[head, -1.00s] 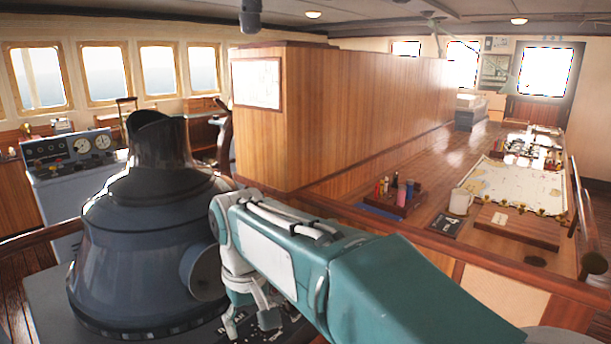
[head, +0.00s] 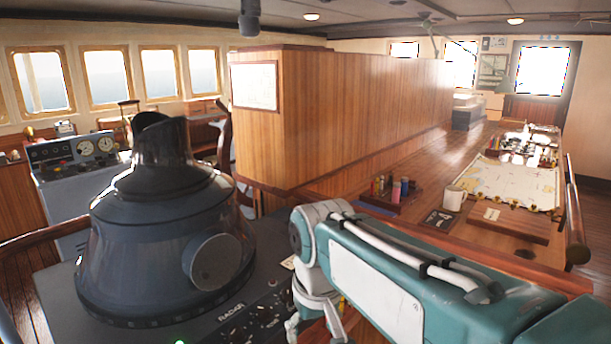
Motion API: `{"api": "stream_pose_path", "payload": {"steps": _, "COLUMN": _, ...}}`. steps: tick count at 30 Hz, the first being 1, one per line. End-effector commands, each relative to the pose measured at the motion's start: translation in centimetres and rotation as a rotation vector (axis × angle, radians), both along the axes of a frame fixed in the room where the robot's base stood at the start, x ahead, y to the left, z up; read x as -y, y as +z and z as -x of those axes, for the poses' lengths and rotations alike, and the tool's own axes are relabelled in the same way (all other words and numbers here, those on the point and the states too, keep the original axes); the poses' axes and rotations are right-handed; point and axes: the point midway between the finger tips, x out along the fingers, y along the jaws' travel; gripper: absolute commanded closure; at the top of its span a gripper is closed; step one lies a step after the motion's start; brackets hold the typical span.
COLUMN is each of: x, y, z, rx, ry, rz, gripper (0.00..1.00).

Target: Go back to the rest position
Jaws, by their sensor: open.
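My arm reaches in from the lower right of the head view, teal and white, folded with its elbow near the middle. My gripper (head: 318,328) hangs below the white wrist at the bottom edge, partly cut off by the frame. Its jaws are apart, and I see nothing held between them. It is to the right of the radar console (head: 245,318), near the wooden rail.
A big dark radar hood (head: 165,245) stands close on the left. A wooden partition (head: 350,115) rises behind. On the right, a long wooden chart table (head: 440,180) bears a chart (head: 515,183), a white mug (head: 454,199) and a bottle tray (head: 393,195).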

Motion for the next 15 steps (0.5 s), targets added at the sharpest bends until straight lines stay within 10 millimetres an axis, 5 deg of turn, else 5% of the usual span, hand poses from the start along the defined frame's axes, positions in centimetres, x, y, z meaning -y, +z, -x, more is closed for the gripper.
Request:
{"api": "stream_pose_path", "payload": {"steps": 6, "x": 6.2, "y": -0.5, "z": 4.0, "rx": 0.12, "ry": -0.142, "rz": -0.035, "gripper": 0.24}}
{"api": "stream_pose_path", "payload": {"steps": 15, "x": 12.2, "y": -3.5, "z": 9.6, "rx": 0.28, "ry": -0.316, "rz": -0.055, "gripper": 0.24}}
